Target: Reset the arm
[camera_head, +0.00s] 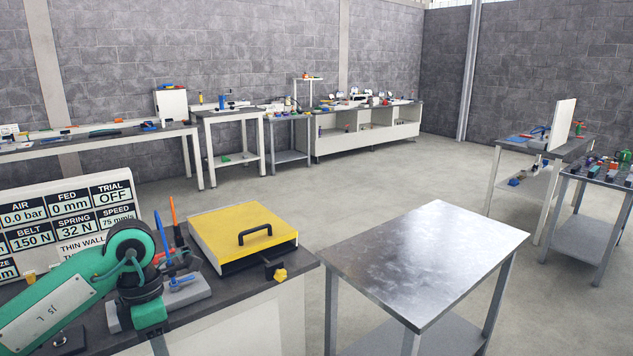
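A green and black arm (55,305), which I take to be my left arm, comes in from the lower left. It bends at a rounded joint (130,243) in front of the workbench (235,288). Below the joint are black parts and a green block (149,313). I make out no fingers of my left gripper and nothing held. My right arm and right gripper are not in view.
A yellow-topped box (225,222) with a black handle sits on the bench, near blue and orange tools (173,222) and a readout board (75,220). A bare metal table (420,262) stands to the right. Clear floor (345,190) lies beyond; benches line the wall.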

